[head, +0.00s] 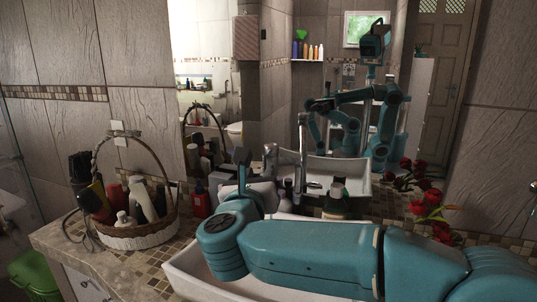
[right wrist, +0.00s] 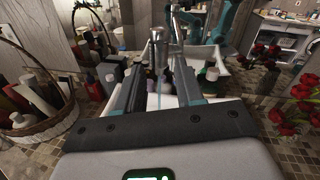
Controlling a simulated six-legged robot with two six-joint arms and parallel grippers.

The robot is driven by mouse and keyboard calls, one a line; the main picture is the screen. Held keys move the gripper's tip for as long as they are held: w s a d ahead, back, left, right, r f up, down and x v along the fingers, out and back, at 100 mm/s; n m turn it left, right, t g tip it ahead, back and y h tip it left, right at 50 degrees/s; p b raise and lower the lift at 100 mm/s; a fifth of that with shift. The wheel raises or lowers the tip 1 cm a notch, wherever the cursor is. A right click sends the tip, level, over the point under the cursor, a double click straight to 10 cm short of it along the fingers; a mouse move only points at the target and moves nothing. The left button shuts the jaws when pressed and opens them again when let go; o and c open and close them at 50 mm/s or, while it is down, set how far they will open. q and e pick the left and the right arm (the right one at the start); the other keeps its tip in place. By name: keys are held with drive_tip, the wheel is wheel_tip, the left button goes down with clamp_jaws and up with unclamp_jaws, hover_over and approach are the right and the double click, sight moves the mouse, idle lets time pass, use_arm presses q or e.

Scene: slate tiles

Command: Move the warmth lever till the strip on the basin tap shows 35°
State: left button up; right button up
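The chrome basin tap (head: 302,160) stands upright before the mirror, right of my right gripper (head: 242,168) in the head view. In the right wrist view the tap (right wrist: 158,48) is ahead, and its upper part shows between the tips of my right gripper (right wrist: 160,78). The fingers are apart, with nothing held. I cannot tell whether they touch the tap. A thin pale bluish line runs down below it. I cannot make out the warmth lever or read the strip. The white basin (head: 200,272) is partly hidden under my right arm. My left gripper is not directly in view.
A wicker basket (head: 140,236) of bottles stands on the left counter, with a red bottle (head: 201,202) beside it. A dark bottle with a green band (head: 337,205) and red roses (head: 428,205) are to the right. The mirror (head: 340,95) reflects my body and the tap.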

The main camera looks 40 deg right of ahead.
sight(268, 154)
drive_tip(key=p+x, duration=0.2)
drive_tip(key=x, duration=0.8)
drive_tip(key=shift+w+d+r+p, duration=0.1)
drive_tip(key=shift+w+d+p, duration=0.2)
drive_tip(key=shift+p, duration=0.05)
drive_tip(key=shift+w+d, duration=0.15)
drive_tip(key=shift+d, duration=0.05)
clamp_jaws()
